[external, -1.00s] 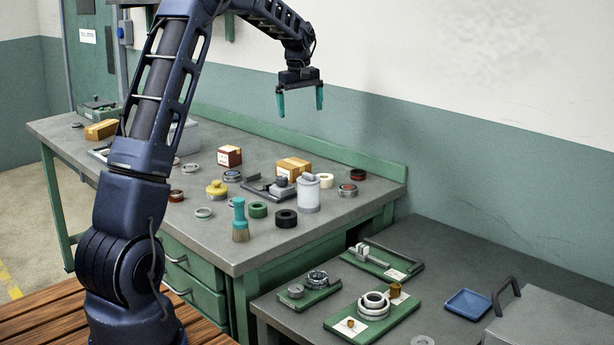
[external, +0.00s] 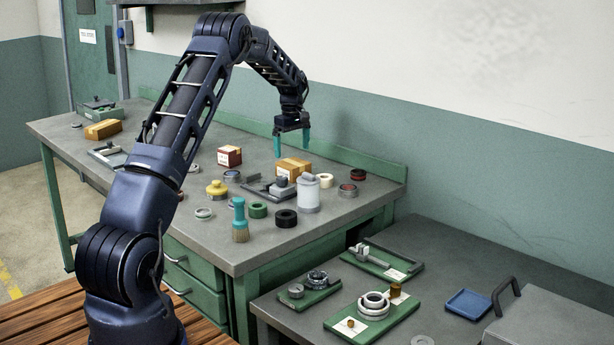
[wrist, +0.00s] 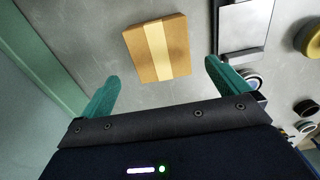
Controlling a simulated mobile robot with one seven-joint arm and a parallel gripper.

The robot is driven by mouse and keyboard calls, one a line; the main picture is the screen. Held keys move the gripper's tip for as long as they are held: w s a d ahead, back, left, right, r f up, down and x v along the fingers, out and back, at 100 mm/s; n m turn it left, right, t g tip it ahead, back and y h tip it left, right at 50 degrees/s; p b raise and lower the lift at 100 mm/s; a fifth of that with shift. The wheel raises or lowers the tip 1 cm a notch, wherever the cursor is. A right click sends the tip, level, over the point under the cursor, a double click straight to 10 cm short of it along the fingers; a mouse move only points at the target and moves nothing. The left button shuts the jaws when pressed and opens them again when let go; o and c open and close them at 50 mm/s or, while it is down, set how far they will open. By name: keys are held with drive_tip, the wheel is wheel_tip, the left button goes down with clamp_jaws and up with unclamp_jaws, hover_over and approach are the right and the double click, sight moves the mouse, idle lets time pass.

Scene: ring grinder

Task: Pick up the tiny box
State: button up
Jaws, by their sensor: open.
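An orange cardboard box (external: 293,168) with a pale tape strip sits on the grey workbench near its back edge. It also shows in the wrist view as a flat orange box (wrist: 140,46) at the upper middle, slightly tilted. My gripper (external: 292,154) hangs above this box, its teal fingers pointing down. In the wrist view my gripper (wrist: 161,76) is open and empty, with its fingers spread wider than the box. A smaller red-brown box (external: 229,156) stands to the left, and another orange box (external: 102,129) lies at the far left.
A grey fixture (external: 281,189) and a white canister (external: 308,193) stand close in front of the orange box. A green raised edge (external: 352,162) runs along the back.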

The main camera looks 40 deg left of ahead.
sight(293, 163)
drive_tip(key=f, duration=0.7)
drive_tip(key=shift+s+d+f, duration=0.1)
drive_tip(key=shift+d, duration=0.25)
drive_tip(key=c, duration=1.1)
